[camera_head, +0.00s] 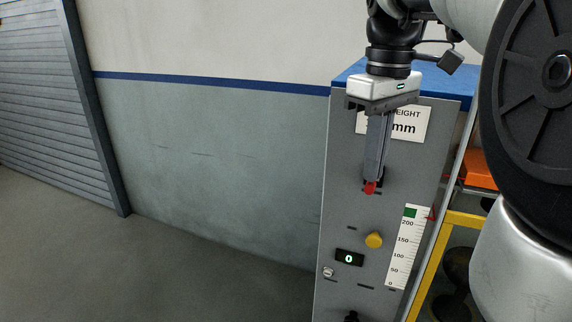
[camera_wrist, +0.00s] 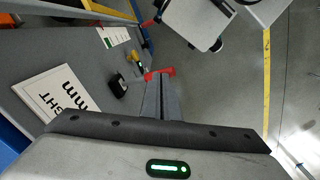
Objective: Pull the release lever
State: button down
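The grey machine panel (camera_head: 345,150) stands at the right in the head view. A red piece (camera_head: 370,187), which looks like the release lever's handle, shows at my fingertips; it also shows in the wrist view (camera_wrist: 160,73). A black block (camera_wrist: 118,85) on the panel sits beside it. My gripper (camera_head: 373,178) points down in front of the panel's upper half, its grey fingers close together with their tips at the red piece. In the wrist view, my gripper (camera_wrist: 162,80) partly hides the red piece. I cannot tell whether the fingers hold it or only touch it.
The panel carries a yellow knob (camera_head: 374,240), a small display reading 0 (camera_head: 349,258), a white scale (camera_head: 408,247) and a black knob (camera_head: 351,317) at the bottom. A yellow frame (camera_head: 437,262) stands right of it. The floor (camera_head: 150,270) to the left is clear.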

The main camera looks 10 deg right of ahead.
aim_at(370, 186)
jog(key=shift+f+b, duration=1.55)
jog(key=shift+f, duration=0.95)
jog(key=r+p, duration=0.2)
jog(key=r, duration=0.1)
jog(key=s+r+p, duration=0.1)
jog(key=r+p, duration=0.2)
jog(key=a+r+p, duration=0.1)
jog(key=r+p, duration=0.2)
jog(key=shift+s+r, duration=0.2)
jog(key=shift+s, duration=0.15)
jog(key=shift+a, duration=0.1)
